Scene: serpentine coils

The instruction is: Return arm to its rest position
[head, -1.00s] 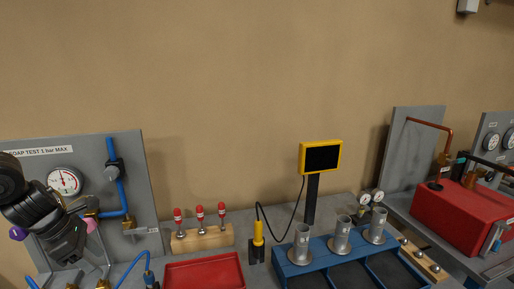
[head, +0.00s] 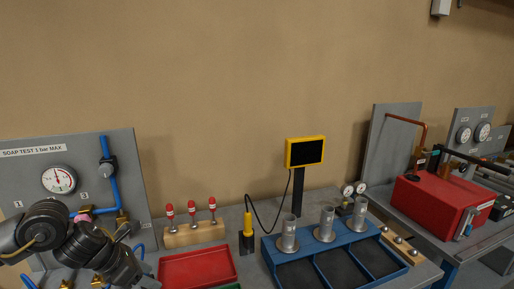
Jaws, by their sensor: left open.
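My left arm (head: 45,222) comes in at the lower left, in front of the grey soap test panel (head: 30,168). Its dark left gripper (head: 138,260) is open, low in the picture, just left of the red tray (head: 200,267). I see nothing held between the fingers, though this part is small and dark. The arm covers the lower part of the panel and some of its blue tubing. My right gripper is out of view.
A wooden block (head: 195,235) with red-capped pieces stands behind the tray. A yellow-handled probe (head: 248,228), a yellow-framed display (head: 305,152) and a blue rack (head: 273,250) with metal cups stand to the right. A red box (head: 440,203) is on the right bench.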

